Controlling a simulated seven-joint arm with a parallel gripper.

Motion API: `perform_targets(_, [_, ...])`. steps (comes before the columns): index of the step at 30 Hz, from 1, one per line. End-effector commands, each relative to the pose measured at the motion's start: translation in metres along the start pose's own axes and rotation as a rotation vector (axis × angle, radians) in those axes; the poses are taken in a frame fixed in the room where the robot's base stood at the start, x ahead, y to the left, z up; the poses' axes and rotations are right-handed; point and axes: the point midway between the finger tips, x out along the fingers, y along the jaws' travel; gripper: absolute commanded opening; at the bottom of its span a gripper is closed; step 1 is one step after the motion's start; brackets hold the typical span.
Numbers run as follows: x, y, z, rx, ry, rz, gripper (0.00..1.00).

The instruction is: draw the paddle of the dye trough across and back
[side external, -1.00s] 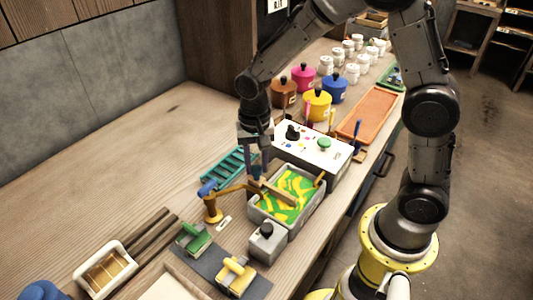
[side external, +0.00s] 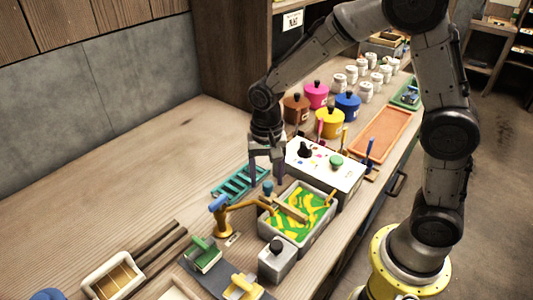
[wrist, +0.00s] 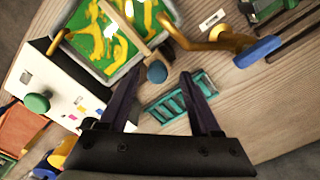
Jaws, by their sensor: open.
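The dye trough (side external: 274,230) is a grey tub of green and yellow swirled dye. Its paddle (side external: 289,208) is a wooden bar lying across the dye, with a blue knob (side external: 268,188) at the far-left end. In the wrist view the bar (wrist: 127,25) and knob (wrist: 157,72) show at the top, the knob just beyond the fingers and between their lines. My gripper (side external: 267,182) is open and empty, pointing down above and slightly behind the knob. Its two fingers (wrist: 157,92) are spread apart in the wrist view, with nothing between them.
A brass tap (side external: 222,223) with a blue handle stands close left of the trough. A teal rack (side external: 239,183) lies behind it. A white-topped control box (side external: 325,172) adjoins the trough's far side. A grey box (side external: 277,262) stands in front.

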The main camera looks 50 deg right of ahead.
Motion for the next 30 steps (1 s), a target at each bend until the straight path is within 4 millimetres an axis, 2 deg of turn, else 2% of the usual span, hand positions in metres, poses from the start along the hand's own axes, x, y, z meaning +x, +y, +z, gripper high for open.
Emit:
perform_targets(9, [-0.068,-0.001,-0.001,0.0,0.005,-0.007,0.64])
perform_targets(15, [-0.104,-0.001,0.0,0.0,0.003,-0.006,0.64])
perform_targets(21, [-0.121,-0.001,0.0,0.0,0.001,-0.003,0.64])
perform_targets(30, [-0.125,-0.001,0.0,0.0,0.001,-0.003,0.64])
